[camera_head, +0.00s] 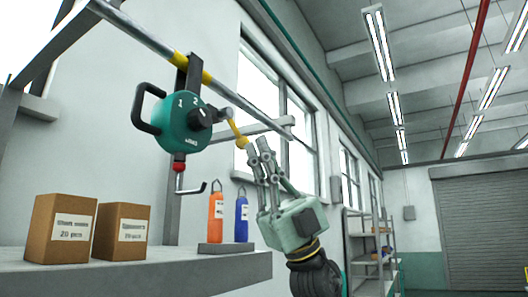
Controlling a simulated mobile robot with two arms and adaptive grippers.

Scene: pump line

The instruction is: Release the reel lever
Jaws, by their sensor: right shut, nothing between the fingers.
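The green reel (184,122) hangs from a rail by a dark bracket, with a black handle on its left side and a dial marked 1 and 2. Its yellow lever (236,132) sticks out to the right and slants down to a rounded end. My right gripper (261,152) is shut and empty, pointing up, with its fingertips just right of the lever's end. I cannot tell whether they touch it. A hook (190,190) hangs under the reel below a red piece. My left gripper is not in view.
A grey shelf (150,277) at lower left carries two brown boxes (62,228). An orange bottle (216,216) and a blue bottle (241,217) stand on a small block by its right end. Windows line the wall behind; storage racks (368,258) stand farther back.

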